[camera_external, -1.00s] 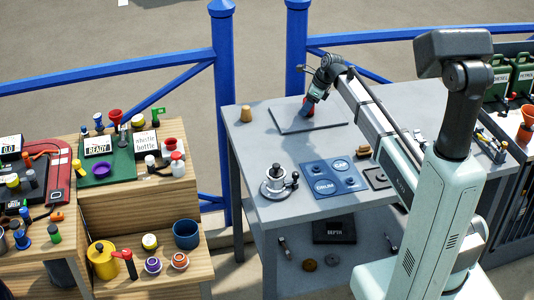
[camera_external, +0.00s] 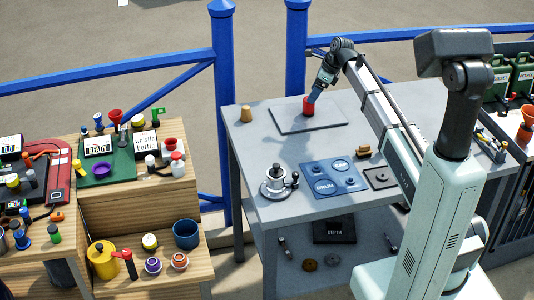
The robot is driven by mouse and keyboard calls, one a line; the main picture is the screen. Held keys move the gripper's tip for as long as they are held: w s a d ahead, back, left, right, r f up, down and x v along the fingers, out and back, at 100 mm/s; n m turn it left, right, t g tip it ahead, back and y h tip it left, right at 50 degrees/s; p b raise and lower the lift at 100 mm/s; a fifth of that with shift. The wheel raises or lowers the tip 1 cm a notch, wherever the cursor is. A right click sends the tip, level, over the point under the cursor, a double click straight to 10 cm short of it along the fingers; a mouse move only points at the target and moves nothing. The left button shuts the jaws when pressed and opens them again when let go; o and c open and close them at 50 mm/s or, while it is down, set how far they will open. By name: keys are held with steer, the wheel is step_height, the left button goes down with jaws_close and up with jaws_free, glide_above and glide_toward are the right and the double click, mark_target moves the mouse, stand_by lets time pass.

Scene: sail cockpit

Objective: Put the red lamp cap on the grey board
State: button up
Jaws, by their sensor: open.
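The red lamp cap (camera_external: 308,107) stands on the grey board (camera_external: 283,121), near its middle, at the back of the grey table. My gripper (camera_external: 314,97) is just above and slightly right of the cap, pointing down and tilted. Its jaws are open. The fingertips are small in this view, and I cannot tell whether they still touch the cap.
A tan cork-like piece (camera_external: 246,114) stands left of the board. A metal winch-like piece (camera_external: 278,184) and a blue panel (camera_external: 333,180) sit near the table's front. A brown piece (camera_external: 363,152) lies right. Blue railings (camera_external: 223,80) rise behind the table.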

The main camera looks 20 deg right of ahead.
steer(key=shift+v, duration=2.6)
